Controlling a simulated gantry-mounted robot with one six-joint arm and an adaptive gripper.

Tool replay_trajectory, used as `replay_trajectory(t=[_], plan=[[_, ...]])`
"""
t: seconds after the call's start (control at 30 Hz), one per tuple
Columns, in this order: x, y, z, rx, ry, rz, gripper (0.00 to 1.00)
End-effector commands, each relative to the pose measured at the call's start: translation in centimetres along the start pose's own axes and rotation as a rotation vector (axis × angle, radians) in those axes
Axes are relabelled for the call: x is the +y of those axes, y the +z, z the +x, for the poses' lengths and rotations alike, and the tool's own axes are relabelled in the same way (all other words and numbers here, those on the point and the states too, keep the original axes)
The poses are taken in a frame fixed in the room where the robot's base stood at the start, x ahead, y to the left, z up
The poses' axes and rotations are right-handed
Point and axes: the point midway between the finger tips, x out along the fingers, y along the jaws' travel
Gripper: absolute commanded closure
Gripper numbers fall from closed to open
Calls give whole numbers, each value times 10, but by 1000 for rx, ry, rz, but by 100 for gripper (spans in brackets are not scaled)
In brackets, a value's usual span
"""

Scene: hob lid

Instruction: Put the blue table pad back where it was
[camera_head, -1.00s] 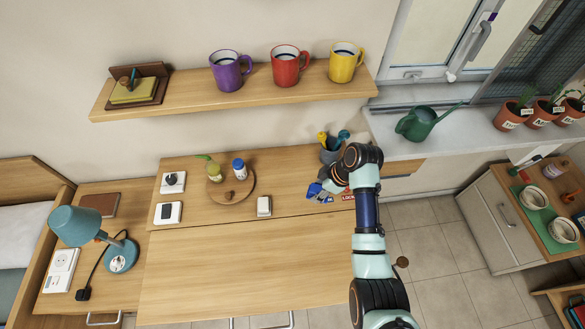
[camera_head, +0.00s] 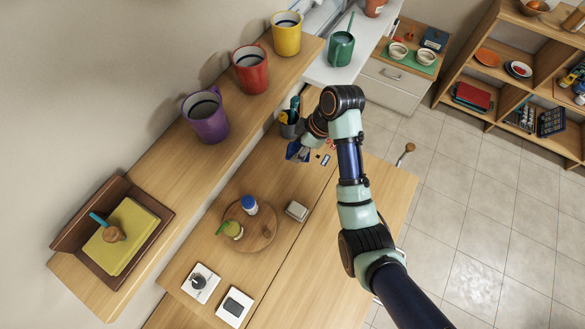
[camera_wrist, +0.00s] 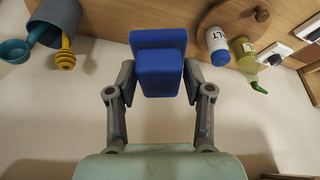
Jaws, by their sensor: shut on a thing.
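My gripper (camera_wrist: 160,84) is shut on a thick, blue, block-like pad (camera_wrist: 159,50), one finger on each side of it in the wrist view. In the head view my gripper (camera_head: 305,147) is at the far end of the wooden table (camera_head: 283,177), by the grey utensil pot. The blue pad (camera_head: 293,150) shows there only as a small patch, partly hidden by the gripper. I cannot tell whether the pad touches the table.
The utensil pot (camera_head: 290,127) stands close to my gripper. A round board (camera_head: 262,235) holds a salt jar (camera_head: 249,204) and a green-capped bottle (camera_head: 231,229); a small pale block (camera_head: 296,211) lies beside it. A wall shelf (camera_head: 170,185) with mugs overhangs the back.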

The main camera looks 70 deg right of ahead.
Motion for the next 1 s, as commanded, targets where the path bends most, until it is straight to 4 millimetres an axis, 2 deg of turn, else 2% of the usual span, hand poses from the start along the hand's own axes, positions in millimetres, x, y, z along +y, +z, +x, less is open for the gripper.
replay_trajectory(t=[0.07,0.17,0.4,0.53,0.63,0.87,1.0], plan=[[0,2,5,0,-1,1,77],[-1,11,26,-1,-3,1,77],[-1,41,99,-2,-4,2,77],[-1,54,130,-1,-3,1,77],[-1,59,143,-1,-2,0,77],[0,62,150,0,0,-1,77],[-1,72,173,-1,-3,1,77]])
